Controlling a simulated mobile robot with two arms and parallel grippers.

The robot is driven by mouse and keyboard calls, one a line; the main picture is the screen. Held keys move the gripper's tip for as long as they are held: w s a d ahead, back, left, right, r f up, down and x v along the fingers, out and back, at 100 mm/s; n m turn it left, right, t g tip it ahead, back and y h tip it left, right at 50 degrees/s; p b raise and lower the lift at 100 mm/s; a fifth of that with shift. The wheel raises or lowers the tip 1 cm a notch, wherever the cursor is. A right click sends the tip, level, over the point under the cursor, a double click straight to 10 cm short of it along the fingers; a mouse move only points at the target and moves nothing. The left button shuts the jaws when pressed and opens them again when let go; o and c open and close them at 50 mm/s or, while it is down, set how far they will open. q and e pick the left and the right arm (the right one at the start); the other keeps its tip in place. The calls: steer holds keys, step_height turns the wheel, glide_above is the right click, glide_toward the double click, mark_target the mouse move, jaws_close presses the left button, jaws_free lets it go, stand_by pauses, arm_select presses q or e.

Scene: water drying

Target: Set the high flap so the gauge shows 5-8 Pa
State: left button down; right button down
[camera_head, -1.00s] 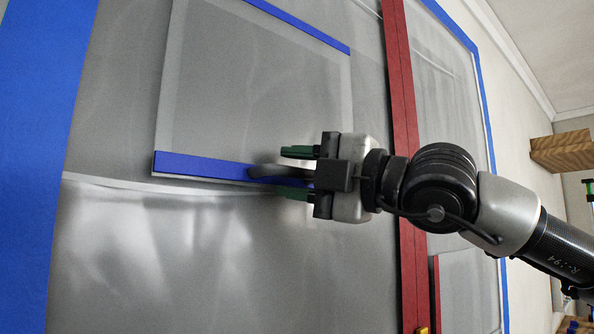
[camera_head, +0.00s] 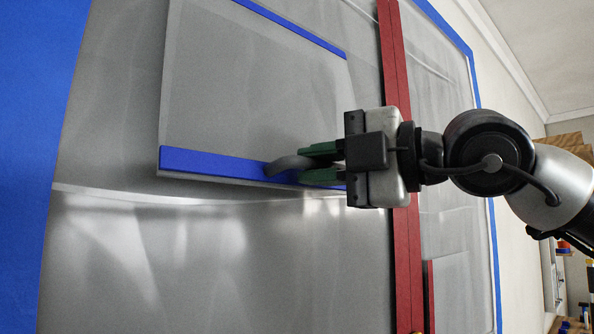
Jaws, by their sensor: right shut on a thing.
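The high flap (camera_head: 250,90) is a translucent grey panel with blue tape along its top and bottom edges, set in a plastic sheet wall. Its lower edge stands a little off the sheet. A dark grey curved handle (camera_head: 285,165) sits on the lower blue strip (camera_head: 215,163). My right gripper (camera_head: 303,164), with green fingers, comes in from the right and is shut on the handle's right part. My left gripper is not in view. No gauge can be made out.
Red vertical strips (camera_head: 401,250) run down the sheet behind my right wrist. Blue tape (camera_head: 30,150) borders the sheet at the left. A smaller red-edged panel (camera_head: 450,290) is at the lower right. Wooden blocks (camera_head: 560,141) and small items are at the far right.

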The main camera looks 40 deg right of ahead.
steer(key=s+d+r+m+g+h+p, duration=0.1)
steer(key=s+r+g+p, duration=0.1)
steer(key=s+r+p, duration=0.3)
steer(key=shift+s+r+g, duration=0.4)
steer(key=shift+s+r, duration=1.2)
steer(key=shift+s, duration=1.65)
steer(key=shift+r, duration=0.1)
steer(key=c, duration=1.1)
jaws_free()
steer(key=shift+c, duration=0.2)
steer(key=b+v, duration=0.1)
steer(key=v, duration=1)
steer(key=shift+b, duration=0.4)
steer(key=shift+a, duration=0.1)
